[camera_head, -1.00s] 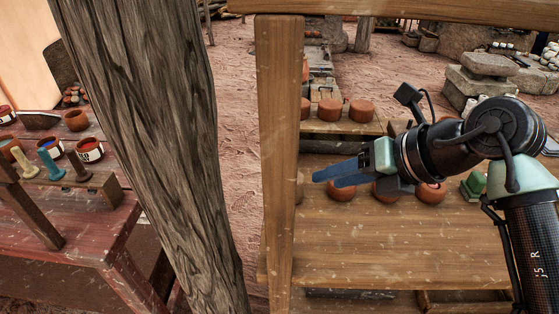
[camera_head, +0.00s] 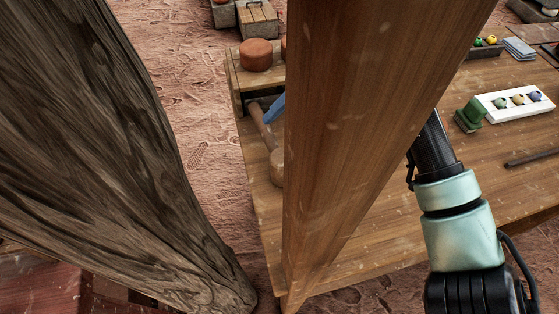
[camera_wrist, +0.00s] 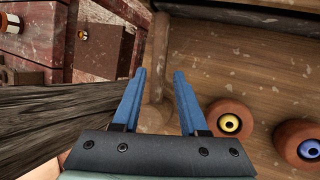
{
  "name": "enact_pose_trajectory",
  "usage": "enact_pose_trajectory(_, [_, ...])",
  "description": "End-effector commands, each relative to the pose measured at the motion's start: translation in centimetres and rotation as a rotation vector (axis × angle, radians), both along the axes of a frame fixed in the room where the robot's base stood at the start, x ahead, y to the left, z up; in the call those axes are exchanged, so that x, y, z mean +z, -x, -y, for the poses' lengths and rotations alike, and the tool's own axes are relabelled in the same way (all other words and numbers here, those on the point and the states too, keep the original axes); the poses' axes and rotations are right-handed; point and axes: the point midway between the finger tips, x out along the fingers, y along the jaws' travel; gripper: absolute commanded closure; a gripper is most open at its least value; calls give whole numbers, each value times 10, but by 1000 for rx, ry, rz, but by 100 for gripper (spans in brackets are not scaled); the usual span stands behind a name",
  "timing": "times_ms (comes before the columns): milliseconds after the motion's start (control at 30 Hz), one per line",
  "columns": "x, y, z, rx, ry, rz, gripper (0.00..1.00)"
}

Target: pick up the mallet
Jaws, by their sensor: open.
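The wooden mallet (camera_head: 277,168) lies at the left end of the wooden bench in the head view, its handle pointing away and its head partly hidden by a post. In the wrist view the mallet (camera_wrist: 158,62) shows in line with the gap between my fingers, handle upward in the picture and head lower. My gripper (camera_wrist: 160,73) is open, with one blue finger on each side of the mallet in that picture. In the head view only a blue finger (camera_head: 273,111) shows beside the handle; the post hides the rest. I cannot tell whether the fingers touch it.
A thick wooden post (camera_head: 345,110) stands in front of the bench (camera_head: 375,225). A gnarled trunk (camera_head: 85,130) stands at left. Round clay pots (camera_wrist: 230,118) sit right of my gripper in the wrist view. A white tray (camera_head: 547,107) and green block (camera_head: 470,114) lie at right.

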Motion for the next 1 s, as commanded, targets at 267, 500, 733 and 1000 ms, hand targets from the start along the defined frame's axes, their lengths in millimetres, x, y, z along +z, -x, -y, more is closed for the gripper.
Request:
enact_pose_trajectory(267, [-19,-5,-11,2,0,1,57])
enact_pose_trajectory(500, [-46,-9,-26,3,-2,-2,57])
enact_pose_trajectory(733, [-61,-14,-33,1,0,2,57])
enact_pose_trajectory(1000, [-61,-14,-33,0,0,1,82])
